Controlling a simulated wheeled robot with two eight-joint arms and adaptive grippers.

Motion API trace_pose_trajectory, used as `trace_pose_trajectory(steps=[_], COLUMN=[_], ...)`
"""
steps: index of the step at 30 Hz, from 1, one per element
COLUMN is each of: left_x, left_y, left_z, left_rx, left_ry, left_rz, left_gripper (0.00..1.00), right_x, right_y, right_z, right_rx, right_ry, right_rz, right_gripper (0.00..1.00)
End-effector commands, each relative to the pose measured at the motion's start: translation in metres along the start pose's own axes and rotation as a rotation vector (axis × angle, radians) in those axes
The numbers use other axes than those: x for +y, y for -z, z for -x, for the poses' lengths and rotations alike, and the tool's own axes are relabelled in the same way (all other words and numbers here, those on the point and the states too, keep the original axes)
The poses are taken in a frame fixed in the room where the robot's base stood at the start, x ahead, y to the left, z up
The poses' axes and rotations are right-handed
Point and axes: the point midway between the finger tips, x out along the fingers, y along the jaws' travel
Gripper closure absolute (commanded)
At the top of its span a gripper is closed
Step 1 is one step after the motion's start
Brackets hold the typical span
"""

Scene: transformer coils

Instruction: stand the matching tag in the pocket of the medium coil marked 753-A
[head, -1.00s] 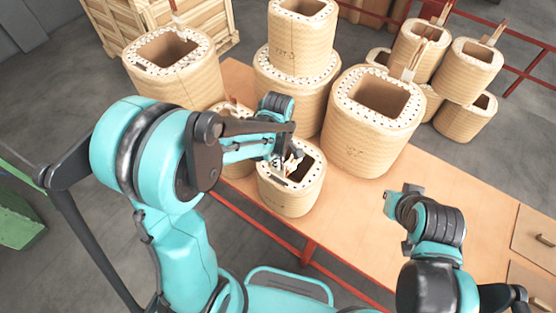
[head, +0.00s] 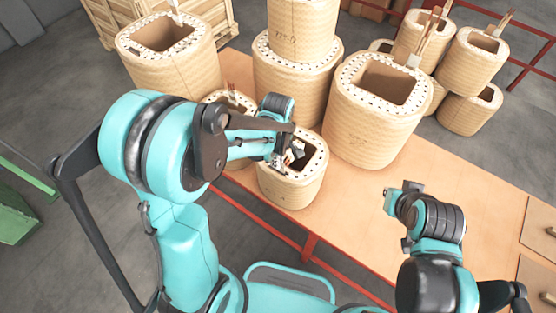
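My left gripper (head: 284,158) points down at the rim of a small tan coil (head: 291,187) at the table's front edge. A small white piece (head: 297,150) shows beside its fingers over the coil's opening. I cannot tell whether it is a tag or part of the gripper, or whether the fingers are shut on it. The marking 753-A cannot be read on any coil. Faint dark marks show on the upper coil (head: 302,25) of the middle stack. My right gripper (head: 390,197) is off to the right above the table, its fingers unclear.
Large coils stand at the left (head: 172,70), under the stack (head: 292,88) and at the right (head: 372,128). Another small coil (head: 228,97) is partly behind my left arm. More coils (head: 468,62) with upright pieces stand behind.

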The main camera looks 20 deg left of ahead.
Motion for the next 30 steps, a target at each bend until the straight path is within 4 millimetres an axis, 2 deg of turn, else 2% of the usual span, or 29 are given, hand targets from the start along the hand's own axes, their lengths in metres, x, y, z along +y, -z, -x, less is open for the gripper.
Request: trace_pose_trajectory(steps=[9,10,12,13,23,26,30], left_x=[0.000,0.000,0.000,0.000,0.000,0.000,-0.001], left_y=[0.000,0.000,0.000,0.000,0.000,0.000,0.000], left_z=[-0.002,-0.002,-0.002,-0.002,0.000,0.009,0.034], left_rx=[0.000,0.000,0.000,0.000,0.000,0.000,0.000], left_ry=[0.000,0.000,0.000,0.000,0.000,0.000,0.000], left_rz=[0.000,0.000,0.000,0.000,0.000,0.000,0.000], left_gripper=[1.00,0.95,0.77,0.71,0.71,0.71,0.71], right_x=[0.000,0.000,0.000,0.000,0.000,0.000,0.000], right_y=[-0.001,-0.001,-0.001,-0.001,-0.001,-0.001,-0.001], right_z=[-0.001,-0.001,-0.001,-0.001,-0.001,-0.001,-0.001], right_rx=[0.000,0.000,0.000,0.000,0.000,0.000,0.000], right_ry=[0.000,0.000,0.000,0.000,0.000,0.000,0.000], right_rz=[0.000,0.000,0.000,0.000,0.000,0.000,0.000], right_gripper=[1.00,1.00,1.00,1.00,1.00,1.00,1.00])
